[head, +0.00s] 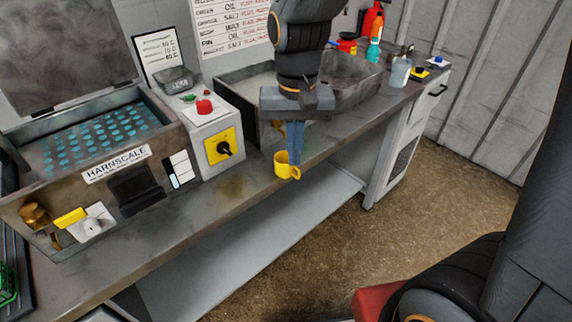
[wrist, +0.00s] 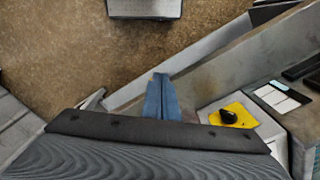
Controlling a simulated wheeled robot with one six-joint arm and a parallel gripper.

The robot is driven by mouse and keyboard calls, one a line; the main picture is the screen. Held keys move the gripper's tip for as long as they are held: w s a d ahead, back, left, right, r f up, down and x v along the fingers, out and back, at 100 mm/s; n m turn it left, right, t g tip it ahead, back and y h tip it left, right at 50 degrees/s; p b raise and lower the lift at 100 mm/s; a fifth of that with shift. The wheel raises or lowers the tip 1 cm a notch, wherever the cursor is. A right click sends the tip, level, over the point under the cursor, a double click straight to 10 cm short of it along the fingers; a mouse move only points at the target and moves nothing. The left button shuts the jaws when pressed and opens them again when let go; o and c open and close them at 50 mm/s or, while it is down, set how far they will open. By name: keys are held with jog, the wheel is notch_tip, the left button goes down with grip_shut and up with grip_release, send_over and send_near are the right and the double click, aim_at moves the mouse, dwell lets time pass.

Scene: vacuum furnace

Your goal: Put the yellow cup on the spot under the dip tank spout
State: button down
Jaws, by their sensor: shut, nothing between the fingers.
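The yellow cup (head: 286,165) stands upright at the front edge of the bench in the head view, with its handle to the right. My gripper (head: 294,150) points down at the cup, its blue fingers together and empty, overlapping the cup's rim in the picture. I cannot tell whether they touch it. In the wrist view the fingers (wrist: 162,85) are together, and the cup is not visible. A grey open tank (head: 235,80) stands behind my gripper. A small brass fitting (head: 277,125) shows at its front, partly hidden by my gripper. The spot under the spout is not clearly visible.
A Harnscale unit (head: 115,162) with a raised lid and brass fitting (head: 36,215) stands left. A control box (head: 212,140) with a red button and yellow switch plate is beside the tank. Bottles and a beaker (head: 399,72) stand right. A lower shelf (head: 250,235) runs below.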

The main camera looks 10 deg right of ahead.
aim_at(285, 169)
jog(key=w+f+p, duration=0.1)
jog(key=f, duration=0.2)
jog(key=w+a+f+p, duration=0.1)
jog(key=f, duration=0.2)
jog(key=w+f, duration=0.1)
jog(key=f, duration=0.1)
jog(key=shift+a+f+p, duration=0.3)
jog(key=shift+f+p, duration=0.1)
jog(key=shift+w, duration=0.65)
jog(key=w, duration=0.5)
jog(key=w+d, duration=0.1)
jog(key=w, duration=0.1)
jog(key=shift+w+d, duration=0.1)
jog(key=shift+w, duration=0.05)
